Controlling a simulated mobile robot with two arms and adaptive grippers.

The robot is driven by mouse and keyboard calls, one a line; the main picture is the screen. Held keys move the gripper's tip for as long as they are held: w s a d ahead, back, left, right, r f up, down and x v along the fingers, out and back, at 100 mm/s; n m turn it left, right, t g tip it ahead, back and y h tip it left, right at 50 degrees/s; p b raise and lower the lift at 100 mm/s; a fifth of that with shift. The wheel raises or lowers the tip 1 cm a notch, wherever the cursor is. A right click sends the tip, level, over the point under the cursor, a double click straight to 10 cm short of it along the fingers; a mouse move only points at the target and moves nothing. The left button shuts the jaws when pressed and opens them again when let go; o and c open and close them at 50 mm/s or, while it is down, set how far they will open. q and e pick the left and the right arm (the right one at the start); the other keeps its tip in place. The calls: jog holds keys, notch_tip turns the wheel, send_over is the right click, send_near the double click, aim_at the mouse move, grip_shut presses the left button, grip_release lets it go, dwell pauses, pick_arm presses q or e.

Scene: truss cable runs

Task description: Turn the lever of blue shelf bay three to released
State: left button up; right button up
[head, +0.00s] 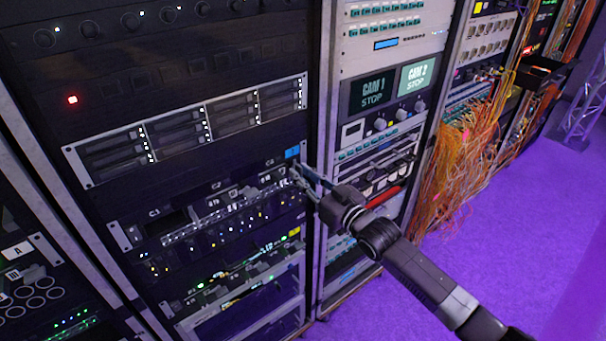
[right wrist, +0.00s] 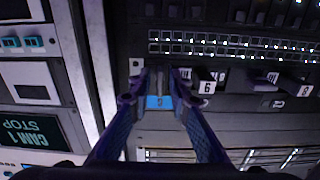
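The shelf (head: 124,234) with bays marked C1, C2 and C3 runs across the dark rack, with a blue tag (head: 292,153) at its right end. The blue tag also shows in the right wrist view (right wrist: 160,102), between my fingers. The third bay is at that right end, and its lever is small, dark and mostly hidden by my fingers, so its position is unclear. My right gripper (head: 297,171) is at this end of the shelf. In the wrist view its fingertips (right wrist: 160,80) are apart, on either side of a narrow dark part; contact is unclear. My left gripper is out of view.
A drive unit (head: 185,128) with lit dots sits above the shelf, and lit panels (head: 235,275) lie below. A rack with CAM screens (head: 372,92) stands to the right. Orange cables (head: 465,155) hang farther right. The purple floor (head: 510,235) is clear.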

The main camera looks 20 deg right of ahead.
jog(key=shift+o, duration=0.2)
jog(key=shift+s+r, duration=0.1)
jog(key=v, duration=1.2)
